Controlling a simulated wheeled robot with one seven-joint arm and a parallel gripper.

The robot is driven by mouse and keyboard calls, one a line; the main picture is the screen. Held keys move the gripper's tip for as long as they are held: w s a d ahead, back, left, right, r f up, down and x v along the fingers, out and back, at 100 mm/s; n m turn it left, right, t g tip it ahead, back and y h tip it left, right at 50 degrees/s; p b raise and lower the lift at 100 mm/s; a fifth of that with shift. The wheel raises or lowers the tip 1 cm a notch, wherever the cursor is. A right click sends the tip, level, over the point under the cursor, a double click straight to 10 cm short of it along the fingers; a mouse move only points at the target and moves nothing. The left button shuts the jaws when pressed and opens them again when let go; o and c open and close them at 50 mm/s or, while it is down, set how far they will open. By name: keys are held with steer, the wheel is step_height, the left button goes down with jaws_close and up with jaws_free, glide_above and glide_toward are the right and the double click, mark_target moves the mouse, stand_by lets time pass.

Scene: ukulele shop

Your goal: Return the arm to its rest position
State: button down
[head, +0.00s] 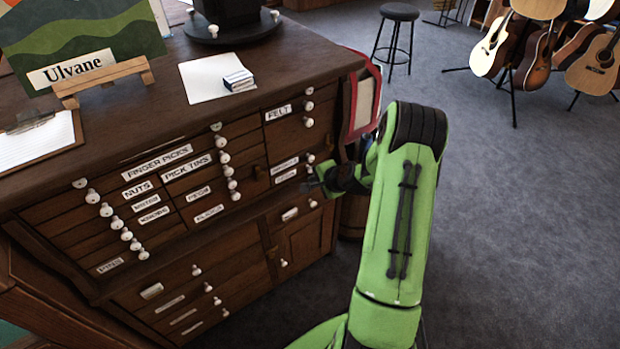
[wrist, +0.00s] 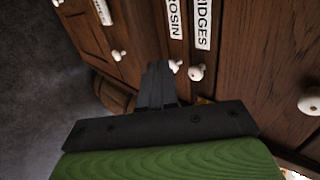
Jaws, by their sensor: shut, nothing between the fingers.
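My green arm (head: 400,220) reaches up from the bottom of the head view and bends left toward the wooden drawer cabinet (head: 240,285). My gripper (head: 314,184) is at the cabinet's right front, close to the small labelled drawers. In the wrist view my gripper (wrist: 158,85) has its dark fingers together, with nothing between them. Its tips appear near a white knob (wrist: 175,66) below the "ROSIN" label (wrist: 174,32); I cannot tell whether they touch it. A "RIDGES" label (wrist: 203,22), cut off at the top, is beside it.
A clipboard (head: 38,142) and an "Ulvane" sign (head: 80,68) are at left. A stool (head: 399,14) and guitars (head: 535,60) stand behind. Grey carpet (head: 510,220) at right is clear.

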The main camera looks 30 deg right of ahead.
steer(key=s+a+r+n+g+p, duration=0.15)
steer(key=s+a+r+n, duration=0.3)
steer(key=r, duration=0.45)
steer(key=s+a+r+n+g+p, duration=0.1)
steer(key=s+a+r+n+p, duration=0.2)
steer(key=a+r, duration=0.45)
steer(key=s+a+r+n+g+p, duration=0.1)
steer(key=s+a+r+n+p, duration=0.2)
steer(key=r, duration=0.7)
steer(key=s+a+r+n+p, duration=0.1)
steer(key=s+a+r+n, duration=0.2)
steer(key=s, duration=0.6)
steer(key=s+a+r+n+p, duration=0.2)
steer(key=s+a+r+n, duration=0.2)
steer(key=s, duration=0.5)
steer(key=shift+w+v, duration=0.25)
steer(key=shift+v, duration=0.95)
